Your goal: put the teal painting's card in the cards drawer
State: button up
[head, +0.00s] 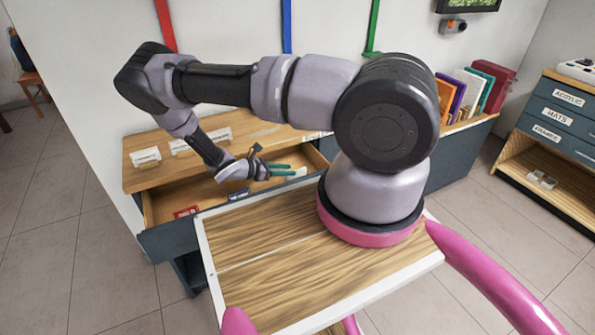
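An open drawer (215,204) juts from the wooden-topped cabinet (150,172), with a dark label on its front that is too small to read. A red-framed card (186,212) lies in its left part. My gripper (290,170) is over the right part of the open drawer, its two green fingers pointing right, close together. A small pale card-like piece (298,172) shows at the fingertips. I cannot tell whether the fingers hold it or it lies behind them. No teal painting is clearly identifiable.
A drawer unit (560,110) labelled ACRYLIC and MATS is at far right. My arm crosses above a wooden tray top (290,285).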

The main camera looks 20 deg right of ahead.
jog(key=v, duration=0.5)
jog(key=s+a+r+m+g+y, duration=0.15)
jog(key=r+m+y, duration=0.45)
jog(key=r, duration=1.2)
jog(key=a+r+m+y, duration=0.2)
jog(key=r+m+y, duration=0.45)
jog(key=r, duration=1.05)
jog(key=s+r+m+t+y, duration=0.1)
jog(key=s+r+m+t, duration=0.3)
jog(key=s+r, duration=0.5)
jog(key=s+d+r+m+t+y, duration=0.1)
jog(key=s+r+m+t, duration=0.3)
jog(key=s+r, duration=0.5)
notch_tip(320, 180, up, 5)
jog(key=shift+s+d+f+m+y, duration=0.2)
jog(key=shift+m+y, duration=0.25)
jog(key=shift+m, duration=0.6)
